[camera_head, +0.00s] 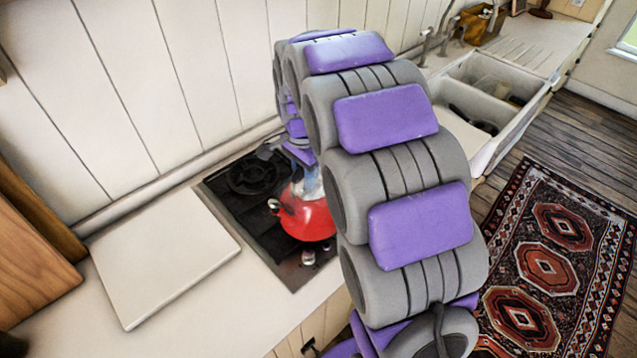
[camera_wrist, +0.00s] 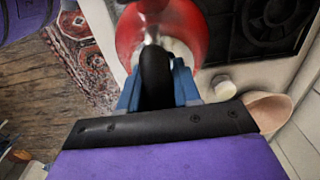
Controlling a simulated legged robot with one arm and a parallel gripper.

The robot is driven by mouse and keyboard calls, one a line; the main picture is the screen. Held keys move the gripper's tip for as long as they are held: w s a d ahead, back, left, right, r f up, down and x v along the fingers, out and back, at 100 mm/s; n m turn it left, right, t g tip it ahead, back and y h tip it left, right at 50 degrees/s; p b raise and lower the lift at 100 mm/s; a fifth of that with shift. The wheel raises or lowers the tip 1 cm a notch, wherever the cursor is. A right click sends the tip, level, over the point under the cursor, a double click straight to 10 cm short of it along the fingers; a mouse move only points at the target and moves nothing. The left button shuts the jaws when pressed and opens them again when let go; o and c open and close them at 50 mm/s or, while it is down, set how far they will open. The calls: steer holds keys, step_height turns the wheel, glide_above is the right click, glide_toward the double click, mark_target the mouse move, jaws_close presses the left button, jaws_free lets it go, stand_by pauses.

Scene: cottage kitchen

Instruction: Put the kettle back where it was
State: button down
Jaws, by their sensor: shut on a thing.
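A red kettle (camera_head: 306,216) shows at the dark stove top (camera_head: 237,222), partly hidden behind my arm in the head view. In the wrist view the kettle (camera_wrist: 188,30) is just beyond my gripper (camera_wrist: 157,85). The gripper's blue fingers are shut on the kettle's black handle (camera_wrist: 156,70). The kettle is over or on the front part of the stove; I cannot tell whether its base touches. A black burner (camera_head: 252,174) shows bare at the back of the stove.
A pale board (camera_head: 163,256) lies on the counter left of the stove. A white double sink (camera_head: 487,95) is to the right, with a tap beside it. A patterned rug (camera_head: 555,260) covers the wooden floor. A pinkish bowl-like thing (camera_wrist: 268,110) shows in the wrist view.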

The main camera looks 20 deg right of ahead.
steer(key=w+a, duration=0.2)
steer(key=w, duration=0.1)
steer(key=w+a, duration=0.1)
steer(key=w, duration=0.1)
steer(key=shift+w+a+f+b, duration=0.2)
steer(key=shift+b, duration=0.15)
steer(key=shift+w+a+f+b, duration=0.15)
steer(key=shift+f+b, duration=0.1)
steer(key=shift+f, duration=0.7)
steer(key=shift+w+d+f+b, duration=0.1)
steer(key=shift+f+b, duration=0.15)
steer(key=shift+f, duration=0.65)
steer(key=shift+a, duration=0.3)
steer(key=c, duration=1.1)
jaws_free()
steer(key=shift+a, duration=0.1)
steer(key=o, duration=0.3)
steer(key=shift+d, duration=0.2)
